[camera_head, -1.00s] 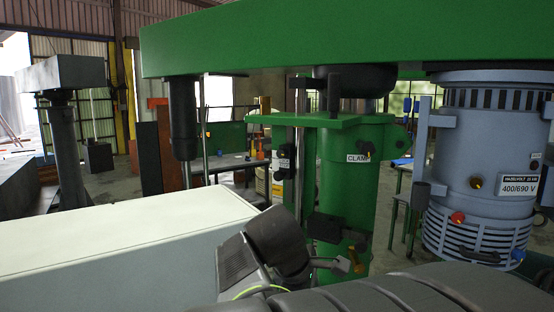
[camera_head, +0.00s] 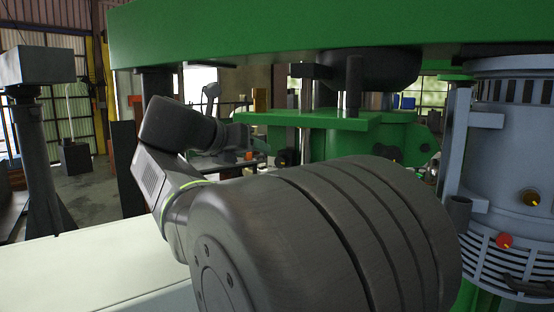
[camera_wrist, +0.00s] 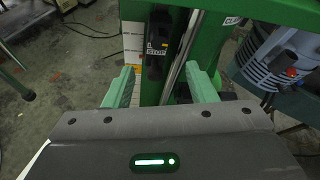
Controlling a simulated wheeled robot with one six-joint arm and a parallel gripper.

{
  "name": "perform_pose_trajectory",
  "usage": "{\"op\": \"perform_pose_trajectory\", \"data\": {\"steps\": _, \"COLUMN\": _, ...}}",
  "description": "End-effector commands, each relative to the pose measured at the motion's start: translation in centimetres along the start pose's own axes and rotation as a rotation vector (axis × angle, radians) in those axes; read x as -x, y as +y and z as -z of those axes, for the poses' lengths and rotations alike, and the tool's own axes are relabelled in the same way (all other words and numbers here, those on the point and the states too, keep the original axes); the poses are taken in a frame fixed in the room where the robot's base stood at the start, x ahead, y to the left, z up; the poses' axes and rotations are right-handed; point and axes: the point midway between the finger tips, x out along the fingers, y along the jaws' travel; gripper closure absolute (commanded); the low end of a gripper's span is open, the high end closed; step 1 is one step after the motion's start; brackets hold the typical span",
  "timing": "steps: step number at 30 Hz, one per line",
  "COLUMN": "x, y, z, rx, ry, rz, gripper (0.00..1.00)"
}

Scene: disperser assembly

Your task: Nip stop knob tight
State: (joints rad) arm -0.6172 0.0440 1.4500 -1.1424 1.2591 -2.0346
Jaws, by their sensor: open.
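In the wrist view, a black stop block (camera_wrist: 155,58) with a white label reading STOP sits beside a shiny vertical rod (camera_wrist: 180,69) on the green machine column. I cannot clearly make out the stop knob itself; a dark part shows low between the fingers. My gripper (camera_wrist: 160,86) has two pale green fingers, spread wide apart, one on each side of the block and rod. I see no contact with them. In the head view, my arm hides the gripper and most of the stop area; the green column (camera_head: 372,138) shows behind.
A green beam (camera_head: 300,25) spans overhead. A grey-blue motor housing (camera_head: 510,160) with red and dark knobs stands close on the right. A pale flat-topped cabinet (camera_head: 85,262) lies at lower left. In the wrist view, cables lie on the floor at left.

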Motion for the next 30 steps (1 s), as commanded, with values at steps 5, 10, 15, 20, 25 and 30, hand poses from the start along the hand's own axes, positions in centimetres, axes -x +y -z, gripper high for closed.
{"op": "perform_pose_trajectory", "data": {"steps": 5, "x": -3.3, "y": -0.1, "z": 0.1, "rx": 0.001, "ry": 0.004, "rz": 0.005, "gripper": 0.49}}
{"op": "perform_pose_trajectory", "data": {"steps": 10, "x": -6.5, "y": -0.1, "z": 0.1, "rx": 0.0, "ry": 0.005, "rz": 0.004, "gripper": 0.49}}
{"op": "perform_pose_trajectory", "data": {"steps": 15, "x": -9.4, "y": -0.1, "z": 0.1, "rx": -0.001, "ry": 0.005, "rz": 0.004, "gripper": 0.49}}
{"op": "perform_pose_trajectory", "data": {"steps": 20, "x": -11.2, "y": 0.0, "z": 0.1, "rx": -0.001, "ry": 0.003, "rz": 0.001, "gripper": 0.49}}
{"op": "perform_pose_trajectory", "data": {"steps": 25, "x": -11.9, "y": 0.0, "z": 0.1, "rx": -0.001, "ry": 0.002, "rz": 0.0, "gripper": 0.49}}
{"op": "perform_pose_trajectory", "data": {"steps": 30, "x": -12.0, "y": 0.0, "z": 0.1, "rx": -0.001, "ry": 0.002, "rz": -0.001, "gripper": 0.49}}
